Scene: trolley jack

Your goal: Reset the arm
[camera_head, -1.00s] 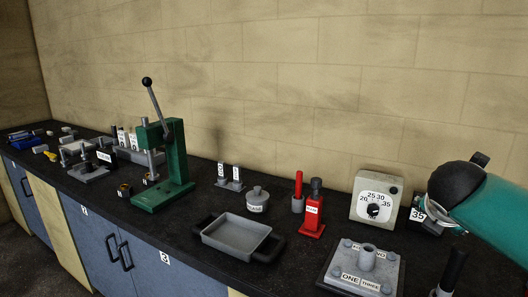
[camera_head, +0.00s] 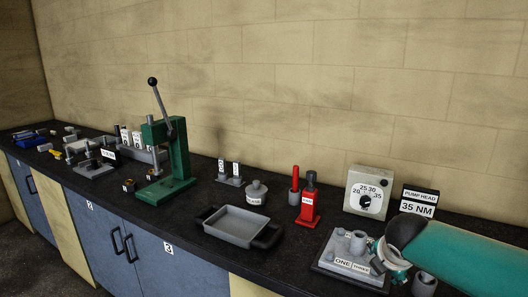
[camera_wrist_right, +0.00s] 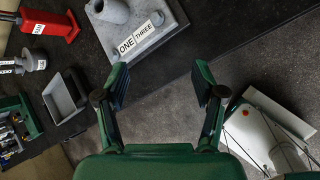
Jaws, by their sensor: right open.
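My right arm (camera_head: 460,258) comes in from the lower right in the head view, its teal link low over the bench's front right. My right gripper (camera_wrist_right: 160,82) shows in the wrist view, its two green fingers wide apart with nothing between them. The plate also shows in the wrist view (camera_wrist_right: 172,22), above the fingers. My left gripper is out of view.
On the dark bench stand a grey tray (camera_head: 238,226), a red jack (camera_head: 309,205), a dial box (camera_head: 368,193), a PUMP HEAD 35 NM sign (camera_head: 418,203) and a tall green lever press (camera_head: 170,160). A grey cylinder (camera_head: 424,286) stands near the arm. Dark bench is bare between several items.

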